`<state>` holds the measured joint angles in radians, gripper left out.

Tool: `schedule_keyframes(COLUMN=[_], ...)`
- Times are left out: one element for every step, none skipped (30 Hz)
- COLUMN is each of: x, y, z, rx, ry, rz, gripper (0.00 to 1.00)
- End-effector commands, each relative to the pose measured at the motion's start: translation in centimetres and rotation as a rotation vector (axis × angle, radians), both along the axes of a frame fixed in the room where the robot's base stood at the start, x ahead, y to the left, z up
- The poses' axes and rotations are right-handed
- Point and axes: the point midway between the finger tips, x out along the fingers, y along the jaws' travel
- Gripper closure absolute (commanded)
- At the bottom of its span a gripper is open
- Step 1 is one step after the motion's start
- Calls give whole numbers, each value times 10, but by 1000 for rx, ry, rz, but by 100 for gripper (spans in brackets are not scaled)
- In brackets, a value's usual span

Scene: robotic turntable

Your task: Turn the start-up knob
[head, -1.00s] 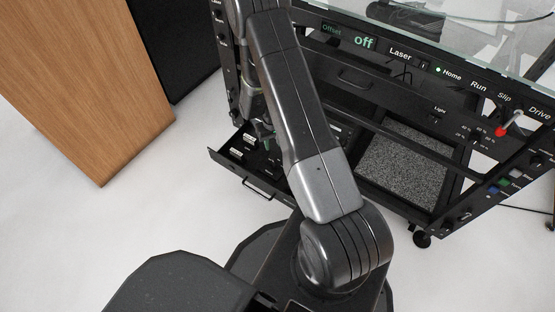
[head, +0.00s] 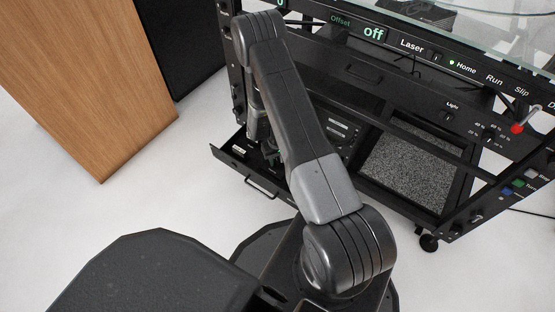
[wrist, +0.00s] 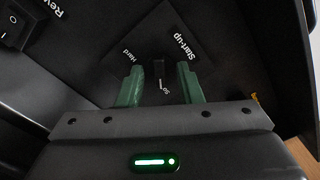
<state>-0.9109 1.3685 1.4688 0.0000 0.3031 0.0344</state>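The start-up knob (wrist: 159,72) is a small dark knob on a dark panel labelled "Start-up", with "Hard" and "So..." beside it in the wrist view. My gripper (wrist: 159,82) is open, with one green finger on each side of the knob and dark gaps between. I cannot tell whether the fingertips touch the panel. In the head view my gripper (head: 268,150) is partly hidden behind my arm, over the pulled-out drawer (head: 232,166) at the lower left of the black turntable cabinet; the knob is not visible there.
A rocker switch labelled "Rev..." (wrist: 15,32) sits left of the panel in the wrist view. The cabinet's upper front carries the "off" display (head: 373,33) and a red-tipped lever (head: 517,128). A wooden block (head: 85,80) stands left, with clear floor before it.

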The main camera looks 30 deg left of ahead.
Motion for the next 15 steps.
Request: schedule_keyframes(x=[0,0,0,0,0,0,0,0,0,0,0,0,0,0,0], y=[0,0,0,0,0,0,0,0,0,0,0,0,0,0,0], z=[0,0,0,0,0,0,0,0,0,0,0,0,-1,-1,-1], rx=[0,0,0,0,0,0,0,0,0,0,0,0,0,0,0], ry=[0,0,0,0,0,0,0,0,0,0,0,0,0,0,0], rz=[0,0,0,0,0,0,0,0,0,0,2,11,23,36,56], gripper=[67,71,79,85,91,99,100,100,100,100,100,100,100,100,100])
